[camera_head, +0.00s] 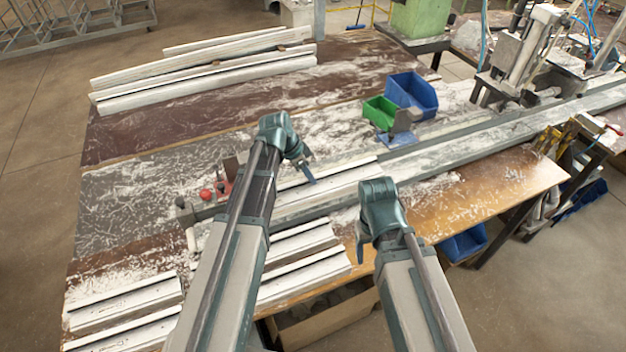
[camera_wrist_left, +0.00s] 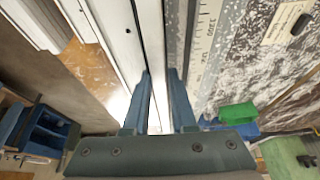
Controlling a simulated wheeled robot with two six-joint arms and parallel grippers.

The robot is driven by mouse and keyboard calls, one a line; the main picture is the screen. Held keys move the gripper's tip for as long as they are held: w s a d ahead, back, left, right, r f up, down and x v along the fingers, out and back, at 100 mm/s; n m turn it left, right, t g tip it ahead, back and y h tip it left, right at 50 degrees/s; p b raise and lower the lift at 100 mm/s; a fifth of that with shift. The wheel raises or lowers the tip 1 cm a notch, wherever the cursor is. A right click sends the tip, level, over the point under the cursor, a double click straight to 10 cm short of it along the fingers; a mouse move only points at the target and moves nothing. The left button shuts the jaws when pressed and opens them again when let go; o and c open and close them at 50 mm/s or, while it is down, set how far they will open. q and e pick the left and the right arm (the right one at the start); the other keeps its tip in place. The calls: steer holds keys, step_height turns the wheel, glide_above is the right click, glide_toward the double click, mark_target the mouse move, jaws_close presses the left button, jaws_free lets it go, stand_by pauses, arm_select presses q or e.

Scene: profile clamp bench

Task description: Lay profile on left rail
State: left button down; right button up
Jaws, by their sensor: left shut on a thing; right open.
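A long white profile (camera_head: 345,164) lies along the grey rail (camera_head: 440,140) at the middle of the bench. My left gripper (camera_head: 309,178) is over it, fingers pointing down. In the left wrist view the left fingers (camera_wrist_left: 160,85) are shut on the white profile (camera_wrist_left: 151,35), one on each side. I cannot tell whether the profile touches the rail or is slightly above it. My right gripper (camera_head: 361,250) is open and empty near the bench's front edge. Its fingertips are partly hidden by its wrist.
More white profiles (camera_head: 200,75) lie at the back left, and others (camera_head: 120,300) at the front left. Red knobs (camera_head: 207,194) stand near the rail's left end. Green (camera_head: 380,112) and blue (camera_head: 412,92) bins stand behind the rail. A clamp machine (camera_head: 520,50) stands right.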

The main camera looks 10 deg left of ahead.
arm_select(q)
steer(key=shift+w+d, duration=0.15)
steer(key=shift+w, duration=0.1)
steer(key=shift+w, duration=0.1)
steer(key=shift+w+d, duration=0.15)
steer(key=shift+w, duration=0.1)
steer(key=f+b, duration=0.3)
steer(key=shift+w+d+f+b, duration=0.1)
steer(key=shift+w+f+b, duration=0.15)
steer(key=shift+f+b, duration=0.1)
steer(key=shift+f, duration=0.15)
steer(key=c, duration=0.7)
jaws_free()
steer(key=shift+r, duration=0.25)
